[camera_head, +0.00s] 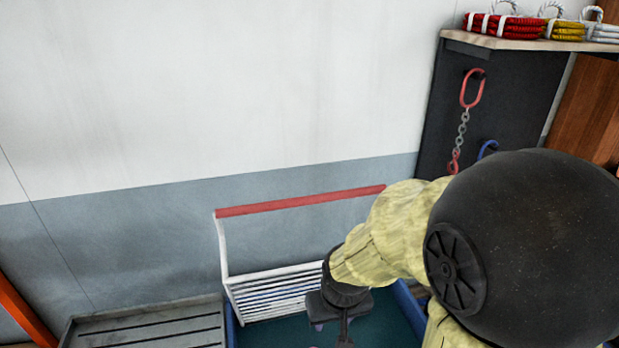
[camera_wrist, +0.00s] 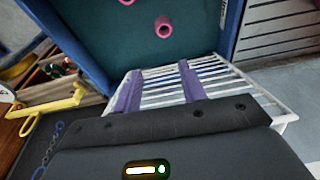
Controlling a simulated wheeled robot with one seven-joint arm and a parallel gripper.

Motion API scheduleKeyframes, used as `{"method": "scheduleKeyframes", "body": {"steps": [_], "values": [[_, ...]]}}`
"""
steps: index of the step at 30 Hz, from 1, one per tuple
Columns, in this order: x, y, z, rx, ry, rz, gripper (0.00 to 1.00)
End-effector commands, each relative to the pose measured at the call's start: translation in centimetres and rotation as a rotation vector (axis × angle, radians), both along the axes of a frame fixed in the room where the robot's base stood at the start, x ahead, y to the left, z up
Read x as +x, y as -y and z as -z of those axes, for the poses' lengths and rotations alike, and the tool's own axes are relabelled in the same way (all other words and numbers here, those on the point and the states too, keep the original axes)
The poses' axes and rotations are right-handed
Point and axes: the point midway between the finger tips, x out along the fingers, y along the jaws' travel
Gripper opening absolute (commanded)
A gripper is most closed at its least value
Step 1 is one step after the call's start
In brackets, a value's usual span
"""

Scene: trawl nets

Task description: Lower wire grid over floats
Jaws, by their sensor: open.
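The wire grid (camera_head: 278,292) has white bars, a white side arm and a red top bar (camera_head: 300,201). It stands raised at the back of a blue bin (camera_head: 231,326) with a dark teal inside. In the wrist view the grid (camera_wrist: 225,82) lies behind my purple fingers. Two pink ring-like floats (camera_wrist: 165,27) show inside the bin (camera_wrist: 229,28) there, one cut by the top edge. My gripper (camera_wrist: 158,83) is open, its fingers apart in front of the bars; contact cannot be told. In the head view my gripper (camera_head: 335,320) is over the bin, and my arm hides the grid's right end.
A grey slatted surface (camera_head: 150,328) lies left of the bin. At right, a dark panel (camera_head: 450,115) carries a red hook and chain (camera_head: 462,130), with folded bundles (camera_head: 505,25) on its top. A yellow bar (camera_wrist: 45,107) shows at left in the wrist view.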

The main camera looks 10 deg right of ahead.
Motion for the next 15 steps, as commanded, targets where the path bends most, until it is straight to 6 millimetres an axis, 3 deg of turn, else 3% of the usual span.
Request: {"method": "scheduleKeyframes", "body": {"steps": [1,9,15], "values": [[0.2,0.1,-2.7,0.002,-0.001,0.010,0.41],[1.9,0.4,-8.3,0.032,-0.014,0.114,0.41],[5.4,1.3,-12.6,0.102,-0.043,0.328,0.41]]}}
